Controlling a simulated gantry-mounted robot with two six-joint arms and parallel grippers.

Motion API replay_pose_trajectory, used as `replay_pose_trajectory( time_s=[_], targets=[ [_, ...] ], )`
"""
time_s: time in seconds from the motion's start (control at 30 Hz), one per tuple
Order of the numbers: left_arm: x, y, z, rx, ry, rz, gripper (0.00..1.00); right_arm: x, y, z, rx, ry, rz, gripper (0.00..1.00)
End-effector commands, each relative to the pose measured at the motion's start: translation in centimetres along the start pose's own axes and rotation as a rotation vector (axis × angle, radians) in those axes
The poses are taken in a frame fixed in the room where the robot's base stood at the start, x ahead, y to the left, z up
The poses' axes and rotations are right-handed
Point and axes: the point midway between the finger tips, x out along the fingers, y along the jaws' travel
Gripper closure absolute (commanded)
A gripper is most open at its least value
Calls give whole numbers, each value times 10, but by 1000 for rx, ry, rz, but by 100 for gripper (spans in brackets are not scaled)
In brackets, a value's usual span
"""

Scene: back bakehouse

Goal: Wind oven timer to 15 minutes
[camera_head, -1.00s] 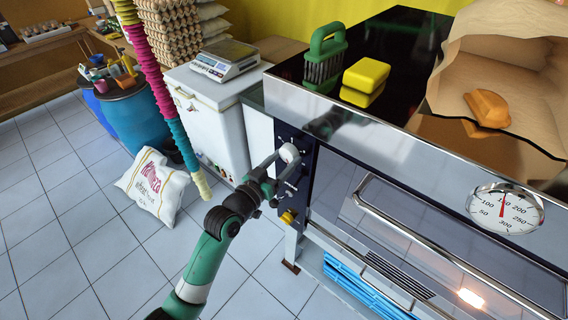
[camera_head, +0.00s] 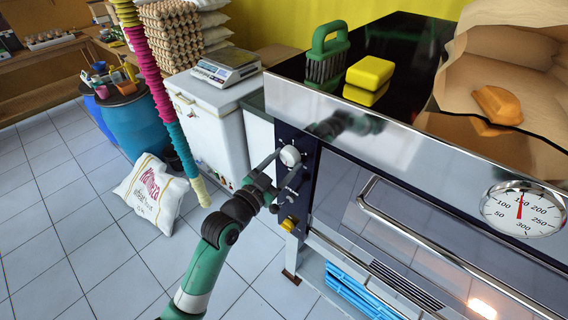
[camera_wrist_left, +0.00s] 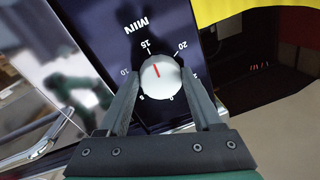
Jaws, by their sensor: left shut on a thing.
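The oven timer is a round, pale knob (camera_head: 290,156) on the dark control panel at the oven's left end. In the left wrist view the knob (camera_wrist_left: 160,88) has a red mark that points up and slightly left, about at the printed 15 under "MIN". The 20 lies to its right. My left gripper (camera_head: 277,166) is shut on the knob. In the wrist view its two fingers (camera_wrist_left: 160,100) lie on either side of the knob. My right gripper is not in view.
The oven door handle (camera_head: 420,236) juts out right of the panel. A yellow knob (camera_head: 288,224) sits lower on the panel. A green brush (camera_head: 328,52), a yellow sponge (camera_head: 370,72) and a paper bag (camera_head: 470,75) with bread are on top. Open tiled floor lies left.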

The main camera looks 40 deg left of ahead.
Motion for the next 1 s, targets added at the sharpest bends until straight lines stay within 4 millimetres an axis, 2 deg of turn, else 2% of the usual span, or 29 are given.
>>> replay_pose_trajectory(
  time_s=[0.23, 0.27, 0.4, 0.77, 0.87, 1.0],
  targets=[
    [0, 0, 0, 0, 0, 0, 89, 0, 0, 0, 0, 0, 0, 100],
    [0, 0, 0, -1, 0, 0, 30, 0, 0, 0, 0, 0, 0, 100],
    [0, 0, 0, -1, 0, 0, 5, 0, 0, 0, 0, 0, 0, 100],
    [-4, 0, 0, -2, 0, 0, 4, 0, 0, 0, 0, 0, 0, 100],
    [-18, 0, 0, -2, -1, 0, 4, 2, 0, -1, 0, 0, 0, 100],
    [-49, 0, 1, -2, -1, -1, 4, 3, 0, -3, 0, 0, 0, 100]
  ],
)
